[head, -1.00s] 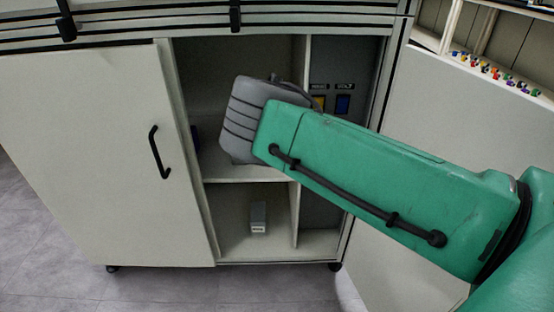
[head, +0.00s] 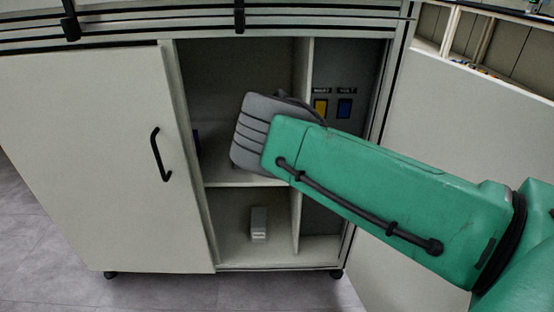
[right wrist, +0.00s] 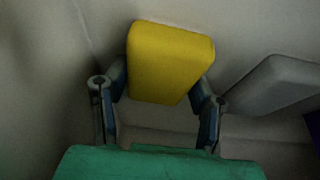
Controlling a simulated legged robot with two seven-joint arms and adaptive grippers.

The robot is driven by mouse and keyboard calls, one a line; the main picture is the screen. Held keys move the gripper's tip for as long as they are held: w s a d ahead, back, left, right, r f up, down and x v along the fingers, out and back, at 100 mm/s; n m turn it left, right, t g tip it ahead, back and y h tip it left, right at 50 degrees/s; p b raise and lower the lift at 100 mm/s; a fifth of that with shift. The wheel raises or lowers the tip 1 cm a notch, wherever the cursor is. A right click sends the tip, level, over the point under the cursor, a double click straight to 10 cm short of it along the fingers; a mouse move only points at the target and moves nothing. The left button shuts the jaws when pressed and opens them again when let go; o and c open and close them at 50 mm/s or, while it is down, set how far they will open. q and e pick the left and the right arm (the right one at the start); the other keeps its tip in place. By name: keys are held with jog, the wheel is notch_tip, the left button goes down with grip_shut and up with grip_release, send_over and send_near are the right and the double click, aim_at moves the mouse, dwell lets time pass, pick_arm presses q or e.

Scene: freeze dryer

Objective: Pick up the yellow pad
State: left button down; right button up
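The yellow pad (right wrist: 168,62) is a thick, tapered yellow block in the upper middle of the right wrist view. My right gripper (right wrist: 160,78) has its two dark fingers apart, one along each side of the pad. The fingers look close to the pad, but I cannot tell whether they press on it. In the head view my right arm reaches into the cabinet, and its grey wrist housing (head: 255,135) is at the upper opening. The gripper's fingers and the pad are hidden there. My left gripper is not in view.
A grey block (right wrist: 275,85) lies right of the pad. The cabinet has a shelf (head: 235,178), a divider (head: 299,215) and a white door (head: 90,160). A small grey box (head: 258,222) stands in the lower compartment. Yellow (head: 320,107) and blue (head: 344,108) squares mark the side panel.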

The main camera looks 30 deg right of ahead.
dwell(0.4)
notch_tip(320, 180, up, 4)
jog(key=shift+d+f+p, duration=0.1)
jog(key=shift+f+p, duration=0.15)
jog(key=shift+p, duration=0.8)
jog(key=shift+s+a+r+p, duration=0.2)
jog(key=shift+s+a+p, duration=0.1)
jog(key=shift+s+a, duration=0.1)
jog(key=s+a+p, duration=0.1)
jog(key=s, duration=0.1)
jog(key=s+a+p, duration=0.2)
jog(key=s, duration=0.1)
jog(key=s+a+p, duration=0.2)
jog(key=shift+s+r, duration=0.25)
jog(key=shift+s, duration=0.05)
jog(key=s+a+p, duration=0.1)
jog(key=s+a, duration=0.3)
jog(key=s, duration=0.2)
jog(key=shift+s+a+f, duration=0.15)
jog(key=shift+s+f, duration=0.15)
jog(key=shift+f, duration=0.1)
jog(key=shift+r, duration=0.1)
jog(key=shift+c, duration=0.7)
